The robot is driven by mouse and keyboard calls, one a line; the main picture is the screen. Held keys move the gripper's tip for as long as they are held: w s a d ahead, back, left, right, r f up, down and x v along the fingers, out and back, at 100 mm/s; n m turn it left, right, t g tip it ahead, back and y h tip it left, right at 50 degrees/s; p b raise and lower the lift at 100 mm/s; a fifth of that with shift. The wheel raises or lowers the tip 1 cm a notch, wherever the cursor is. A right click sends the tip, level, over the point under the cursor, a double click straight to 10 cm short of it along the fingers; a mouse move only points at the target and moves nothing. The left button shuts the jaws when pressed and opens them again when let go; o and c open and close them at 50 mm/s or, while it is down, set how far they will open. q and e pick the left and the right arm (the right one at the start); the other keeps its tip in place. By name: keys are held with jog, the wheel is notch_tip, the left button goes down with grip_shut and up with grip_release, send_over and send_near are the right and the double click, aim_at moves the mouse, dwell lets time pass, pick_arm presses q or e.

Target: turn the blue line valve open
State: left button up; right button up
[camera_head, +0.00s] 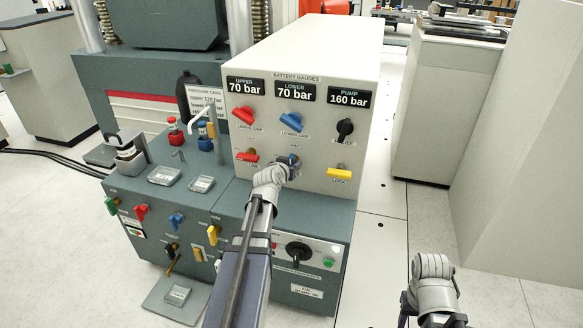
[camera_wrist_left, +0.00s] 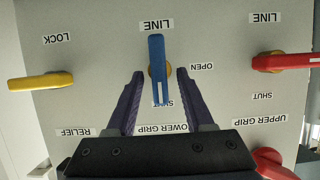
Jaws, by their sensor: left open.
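The blue line valve (camera_wrist_left: 157,68) is a blue lever on a round yellowish base, on the pale gauge panel. In the left wrist view, which shows the panel upside down, the lever stands vertical, with its white-striped end over the SHUT label. The OPEN label is to its right. My left gripper (camera_wrist_left: 160,82) is open, with one dark finger on each side of the lever and a visible gap to both. In the head view my left gripper (camera_head: 289,165) covers most of the valve. My right arm shows at the lower right; its gripper jaws cannot be made out.
The red line valve (camera_head: 247,155) is left of the blue one, the yellow lock lever (camera_head: 339,173) right. Above are the red upper grip knob (camera_head: 243,116), blue lower grip knob (camera_head: 291,122) and black relief knob (camera_head: 344,130). A grey console (camera_head: 235,197) juts out below the panel.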

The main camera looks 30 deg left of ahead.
pick_arm(q)
jog(key=shift+w+a+f, duration=0.1)
jog(key=shift+w+f, duration=0.15)
jog(key=shift+w, duration=0.3)
grip_shut()
